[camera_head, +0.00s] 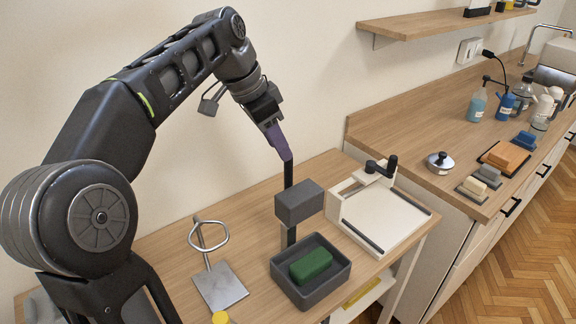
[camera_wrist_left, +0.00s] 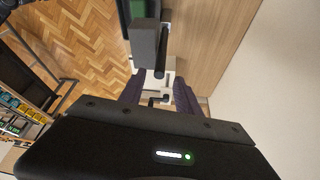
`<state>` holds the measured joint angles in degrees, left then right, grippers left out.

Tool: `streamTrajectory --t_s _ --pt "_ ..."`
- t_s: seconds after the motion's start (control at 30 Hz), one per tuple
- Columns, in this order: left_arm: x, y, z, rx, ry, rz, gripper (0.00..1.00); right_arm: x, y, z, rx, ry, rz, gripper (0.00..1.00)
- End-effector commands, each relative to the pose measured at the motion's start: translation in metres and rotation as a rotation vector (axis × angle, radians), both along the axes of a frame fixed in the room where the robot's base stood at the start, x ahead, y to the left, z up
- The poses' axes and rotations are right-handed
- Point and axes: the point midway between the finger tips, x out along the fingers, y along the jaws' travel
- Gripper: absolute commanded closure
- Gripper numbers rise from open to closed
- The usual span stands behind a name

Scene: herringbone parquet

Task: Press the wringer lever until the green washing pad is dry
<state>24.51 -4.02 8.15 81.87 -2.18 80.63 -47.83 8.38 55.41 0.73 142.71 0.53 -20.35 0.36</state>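The green washing pad (camera_head: 311,264) lies in a dark grey tray (camera_head: 312,296) on the wooden table; a green edge of it shows at the top of the wrist view (camera_wrist_left: 137,9). The wringer's grey block (camera_head: 299,203) is above the tray, apart from the pad. The black lever (camera_head: 288,174) rises beside the block; it also shows in the wrist view (camera_wrist_left: 163,55). My left gripper (camera_head: 285,155) is at the lever's upper end, its purple fingers (camera_wrist_left: 158,88) apart with nothing clearly gripped between them. I cannot tell whether they touch the lever. My right gripper is out of view.
A cream board device with a black crank (camera_head: 385,222) stands right of the wringer. A metal stand with a ring (camera_head: 220,285) is to the left. The counter (camera_head: 420,125) holds bottles (camera_head: 477,105), sponges (camera_head: 505,157) and a lidded metal pot (camera_head: 440,162). A shelf (camera_head: 430,22) hangs above.

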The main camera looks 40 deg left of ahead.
Motion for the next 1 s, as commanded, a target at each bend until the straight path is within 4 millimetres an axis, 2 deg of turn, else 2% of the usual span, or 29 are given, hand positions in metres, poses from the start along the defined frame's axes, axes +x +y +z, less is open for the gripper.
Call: streamTrajectory --t_s 0.03,0.1,0.17,0.4,0.77,1.0 --pt "0.002 -0.001 -0.012 0.0 0.0 -0.001 0.6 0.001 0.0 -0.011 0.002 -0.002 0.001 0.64" --pt "0.006 -0.003 -0.022 -0.001 0.001 -0.003 0.6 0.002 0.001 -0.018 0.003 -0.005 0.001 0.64" --pt "0.009 -0.005 -0.025 -0.001 0.004 -0.001 0.6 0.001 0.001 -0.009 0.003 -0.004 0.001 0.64" --pt "0.019 -0.011 -0.054 -0.001 0.003 -0.001 0.6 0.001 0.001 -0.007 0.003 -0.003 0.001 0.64" --pt "0.022 -0.012 -0.061 0.0 0.0 0.0 0.6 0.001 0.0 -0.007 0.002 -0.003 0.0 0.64" --pt "0.022 -0.012 -0.06 0.0 0.0 0.0 0.79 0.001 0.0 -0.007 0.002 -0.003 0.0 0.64"
